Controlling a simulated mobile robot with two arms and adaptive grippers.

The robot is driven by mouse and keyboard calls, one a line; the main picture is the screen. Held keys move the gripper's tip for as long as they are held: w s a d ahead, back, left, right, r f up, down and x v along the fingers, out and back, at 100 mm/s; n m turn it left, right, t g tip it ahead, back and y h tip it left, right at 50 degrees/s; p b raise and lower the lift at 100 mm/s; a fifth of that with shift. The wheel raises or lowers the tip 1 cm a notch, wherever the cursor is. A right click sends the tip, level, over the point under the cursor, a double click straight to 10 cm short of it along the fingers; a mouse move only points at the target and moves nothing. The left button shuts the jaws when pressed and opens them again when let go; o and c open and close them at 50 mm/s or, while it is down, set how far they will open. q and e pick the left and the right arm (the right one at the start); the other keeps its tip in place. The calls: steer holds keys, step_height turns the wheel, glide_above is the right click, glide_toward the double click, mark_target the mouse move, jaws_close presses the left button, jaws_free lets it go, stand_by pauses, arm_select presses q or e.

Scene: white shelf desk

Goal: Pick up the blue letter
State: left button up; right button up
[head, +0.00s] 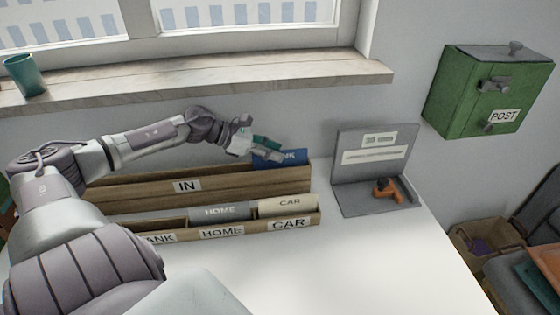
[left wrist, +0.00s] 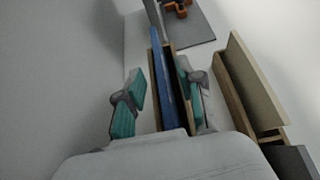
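The blue letter (head: 279,158) stands at the right end of the long wooden IN tray (head: 232,187). My left gripper (head: 262,146) is over the right end of the tray at the letter's top. In the left wrist view the blue letter (left wrist: 162,75) runs between the two teal-padded fingers of my left gripper (left wrist: 160,92). The fingers are spread, with a clear gap on the left side of the letter. My right gripper is not in view.
A front sorter (head: 255,228) labelled HOME and CAR holds a grey HOME letter (head: 219,211) and a cream CAR letter (head: 288,204). A grey stand (head: 350,197) with an orange-handled tool (head: 388,190) is to the right. A green POST box (head: 460,95) hangs on the wall.

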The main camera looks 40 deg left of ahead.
arm_select(q)
steer(key=shift+x, duration=1.1)
jaws_close()
